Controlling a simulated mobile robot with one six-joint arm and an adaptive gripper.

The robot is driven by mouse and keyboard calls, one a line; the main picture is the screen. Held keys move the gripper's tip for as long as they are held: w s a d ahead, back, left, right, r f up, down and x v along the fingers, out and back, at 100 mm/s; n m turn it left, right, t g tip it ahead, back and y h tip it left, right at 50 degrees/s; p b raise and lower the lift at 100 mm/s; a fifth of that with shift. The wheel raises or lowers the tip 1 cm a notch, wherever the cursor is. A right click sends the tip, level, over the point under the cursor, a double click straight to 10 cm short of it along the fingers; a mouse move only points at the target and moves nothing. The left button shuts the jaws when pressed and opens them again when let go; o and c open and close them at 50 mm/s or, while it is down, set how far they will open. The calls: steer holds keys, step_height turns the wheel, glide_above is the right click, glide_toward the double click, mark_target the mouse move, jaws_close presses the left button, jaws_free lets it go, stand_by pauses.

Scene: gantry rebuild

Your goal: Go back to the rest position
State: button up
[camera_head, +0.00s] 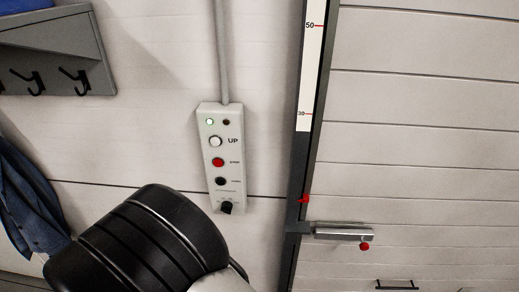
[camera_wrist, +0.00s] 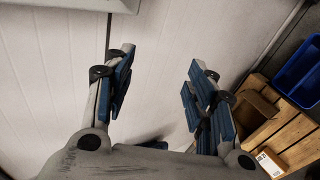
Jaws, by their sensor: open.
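My gripper (camera_wrist: 160,62) shows in the wrist view with its two blue-padded fingers spread wide apart. Nothing is between them; a pale panelled wall lies behind the gap. In the head view a black, rounded part of my arm fills the lower left, and my gripper is out of that picture. The task names no object.
In the head view, a control box (camera_head: 229,190) with an UP button hangs on the wall. Right are a scale strip (camera_head: 313,70) and a metal bar (camera_head: 343,232); left, a hook rack (camera_head: 90,45) and blue jacket (camera_head: 28,205). The wrist view shows wooden slats (camera_wrist: 295,125) and a blue bin (camera_wrist: 300,75).

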steer(key=d+r+m+g+y+b, duration=0.4)
steer(key=d+r+m+b, duration=0.2)
steer(key=d+r+m, duration=0.45)
steer(key=s+d+m+g+h+b, duration=0.1)
steer(key=s+d+m, duration=0.3)
steer(key=s+d, duration=0.5)
steer(key=s+d+m+g+h+b, duration=0.2)
steer(key=s+d, duration=0.6)
steer(key=d, duration=0.5)
steer(key=shift+s+m+h+b, duration=0.35)
steer(key=shift+m+h+b, duration=0.35)
steer(key=shift+m+b, duration=0.2)
steer(key=shift+r, duration=0.1)
steer(key=shift+c, duration=0.6)
